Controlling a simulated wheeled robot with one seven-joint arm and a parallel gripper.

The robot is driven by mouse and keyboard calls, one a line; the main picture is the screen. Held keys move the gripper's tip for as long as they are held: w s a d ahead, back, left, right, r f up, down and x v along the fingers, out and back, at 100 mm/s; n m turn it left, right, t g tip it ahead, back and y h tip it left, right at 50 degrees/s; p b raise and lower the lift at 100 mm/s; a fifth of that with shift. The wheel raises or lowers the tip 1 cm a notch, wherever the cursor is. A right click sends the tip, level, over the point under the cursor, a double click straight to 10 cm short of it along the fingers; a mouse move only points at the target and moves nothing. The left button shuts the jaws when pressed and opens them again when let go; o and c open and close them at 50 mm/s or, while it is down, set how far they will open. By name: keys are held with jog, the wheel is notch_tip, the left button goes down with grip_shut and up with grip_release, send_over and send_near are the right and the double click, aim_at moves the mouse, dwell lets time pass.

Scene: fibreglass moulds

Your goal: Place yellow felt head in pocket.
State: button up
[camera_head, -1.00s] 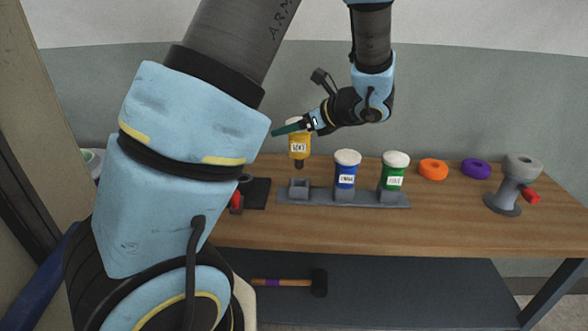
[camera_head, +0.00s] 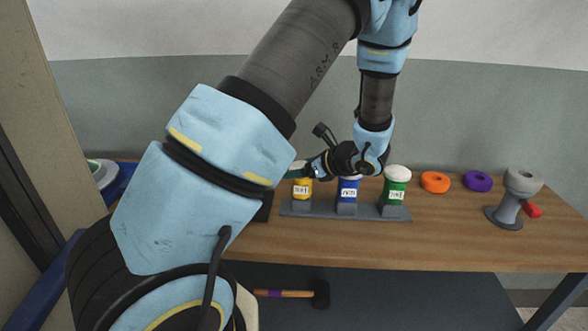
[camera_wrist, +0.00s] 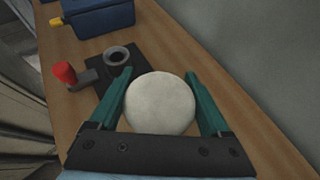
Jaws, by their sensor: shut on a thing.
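The yellow felt head (camera_head: 302,189) is a yellow-labelled cylinder with a pale top. It stands upright at the left pocket of the grey rack (camera_head: 325,209), about level with its neighbours. Whether its base is fully seated I cannot tell. My gripper (camera_head: 297,173) is shut on its upper part. In the wrist view, its round white top (camera_wrist: 160,103) is between the green fingers of my gripper (camera_wrist: 158,75). The blue head (camera_head: 348,190), partly hidden by my wrist, and the green head (camera_head: 394,190) stand in the other pockets.
Orange (camera_head: 435,182) and purple (camera_head: 478,181) rings and a grey stand with a red handle (camera_head: 509,205) are to the right on the wooden bench. In the wrist view, a black plate (camera_wrist: 133,62), a red-knobbed part (camera_wrist: 66,73) and a blue box (camera_wrist: 98,16) lie beyond the fingers.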

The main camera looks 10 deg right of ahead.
jog(key=o, duration=1.6)
jog(key=shift+c, duration=0.2)
jog(key=shift+r, duration=0.1)
jog(key=shift+s+d, duration=0.15)
jog(key=shift+d, duration=0.1)
jog(key=b+v, duration=0.3)
jog(key=v, duration=0.8)
jog(key=shift+s+r, duration=0.15)
jog(key=shift+s, duration=0.1)
jog(key=shift+d, duration=0.1)
